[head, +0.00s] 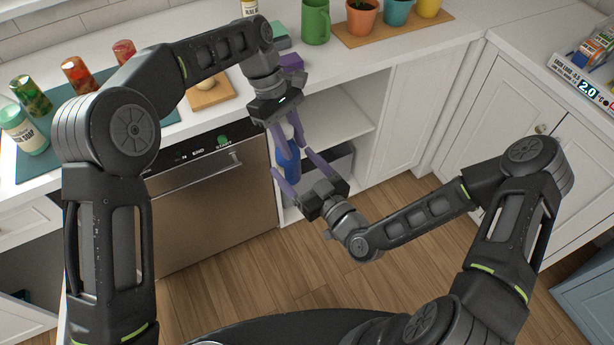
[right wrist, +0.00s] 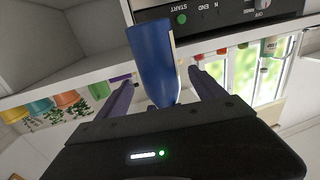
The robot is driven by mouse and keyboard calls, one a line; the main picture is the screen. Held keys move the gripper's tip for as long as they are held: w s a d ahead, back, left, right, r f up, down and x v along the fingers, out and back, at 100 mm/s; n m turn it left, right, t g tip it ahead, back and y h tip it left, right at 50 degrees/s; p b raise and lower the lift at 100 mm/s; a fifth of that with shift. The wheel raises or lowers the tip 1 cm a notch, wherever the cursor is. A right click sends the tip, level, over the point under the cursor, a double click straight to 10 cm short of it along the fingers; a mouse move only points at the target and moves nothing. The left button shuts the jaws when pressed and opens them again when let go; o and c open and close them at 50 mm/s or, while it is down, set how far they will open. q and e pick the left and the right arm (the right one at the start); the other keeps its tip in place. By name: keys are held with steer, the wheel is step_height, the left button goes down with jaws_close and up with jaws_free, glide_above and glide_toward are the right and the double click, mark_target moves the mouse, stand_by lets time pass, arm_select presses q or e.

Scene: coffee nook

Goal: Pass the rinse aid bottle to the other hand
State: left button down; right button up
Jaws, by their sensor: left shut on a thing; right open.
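The rinse aid bottle (head: 288,165) is blue with a pale upper part and hangs below my left gripper (head: 287,132), which is shut on it. My right gripper (head: 291,162) is open, with its two purple fingers pointing up toward the bottle from below. In the head view the blue body lies between these fingers. The right wrist view shows the blue bottle (right wrist: 152,62) between the open fingers of the right gripper (right wrist: 161,80), with a gap on its right side. Whether the left finger touches it I cannot tell. The held part is mostly hidden by the left fingers.
The dishwasher (head: 208,200) is at left, beside an open shelf cubby (head: 335,125). On the counter above stand a green mug (head: 316,22), plant pots (head: 361,18), a soap bottle (head: 24,132) and jars. The wooden floor (head: 400,280) in front is clear.

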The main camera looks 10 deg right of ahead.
steer(key=x, duration=0.6)
steer(key=shift+w, duration=0.25)
steer(key=shift+a, duration=0.1)
jaws_close()
arm_select(q)
steer(key=c, duration=1)
jaws_free()
steer(key=shift+o, duration=0.2)
